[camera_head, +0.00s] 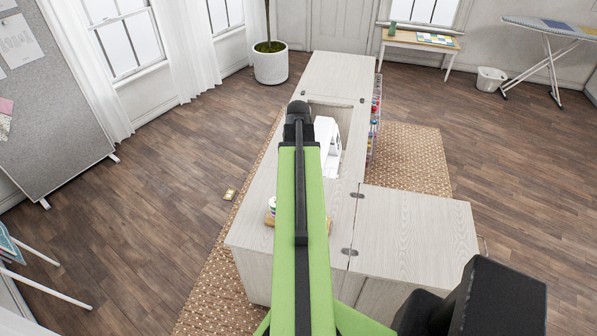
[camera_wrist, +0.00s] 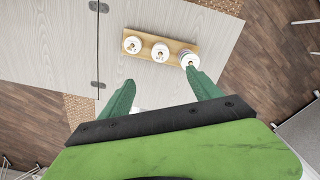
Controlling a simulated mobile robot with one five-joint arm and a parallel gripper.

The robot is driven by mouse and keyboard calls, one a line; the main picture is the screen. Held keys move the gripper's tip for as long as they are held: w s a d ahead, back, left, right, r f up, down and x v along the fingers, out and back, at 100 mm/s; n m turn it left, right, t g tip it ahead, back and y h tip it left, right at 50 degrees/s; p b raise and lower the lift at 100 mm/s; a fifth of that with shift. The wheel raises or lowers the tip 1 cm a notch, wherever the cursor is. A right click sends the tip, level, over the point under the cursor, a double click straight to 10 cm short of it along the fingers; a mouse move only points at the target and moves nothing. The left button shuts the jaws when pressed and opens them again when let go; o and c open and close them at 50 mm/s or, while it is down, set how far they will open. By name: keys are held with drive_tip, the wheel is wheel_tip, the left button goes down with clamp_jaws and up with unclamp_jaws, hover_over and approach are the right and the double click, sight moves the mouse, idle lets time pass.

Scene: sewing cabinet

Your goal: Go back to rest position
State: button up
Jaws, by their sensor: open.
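In the wrist view my gripper (camera_wrist: 160,77) is open, its two green fingers spread with nothing between them. They point toward a wooden spool holder (camera_wrist: 175,44) on the pale cabinet top (camera_wrist: 215,75). White spools stand on it: a left one (camera_wrist: 132,45), a middle one (camera_wrist: 160,53) and a right one (camera_wrist: 188,59). The right fingertip overlaps the right spool's edge in the picture; I cannot tell the gap. In the head view my green arm reaches over the cabinet (camera_head: 340,75) and hides most of the holder (camera_head: 269,220). My gripper is hidden there.
A white sewing machine (camera_head: 327,147) stands in the cabinet recess, right beside my arm. An open leaf (camera_head: 420,230) extends right. A rack of colourful spools (camera_head: 375,105) flanks the cabinet. A grey board (camera_head: 50,90) stands left. The wooden floor (camera_head: 170,170) between is mostly clear.

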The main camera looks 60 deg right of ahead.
idle(0.4)
drive_tip(key=w+a+f+n+b, duration=0.2)
drive_tip(key=w+a+f+n, duration=0.1)
drive_tip(key=w+a, duration=0.7)
drive_tip(key=w+a+f+n+b, duration=0.2)
drive_tip(key=w+a+n+b, duration=0.1)
drive_tip(key=w+a, duration=0.7)
drive_tip(key=w+a+f+n+b, duration=0.1)
drive_tip(key=a, duration=1.3)
drive_tip(key=a+f+n+b, duration=0.2)
drive_tip(key=a, duration=1.3)
drive_tip(key=shift+w+a+f+b, duration=0.3)
drive_tip(key=shift+w, duration=0.1)
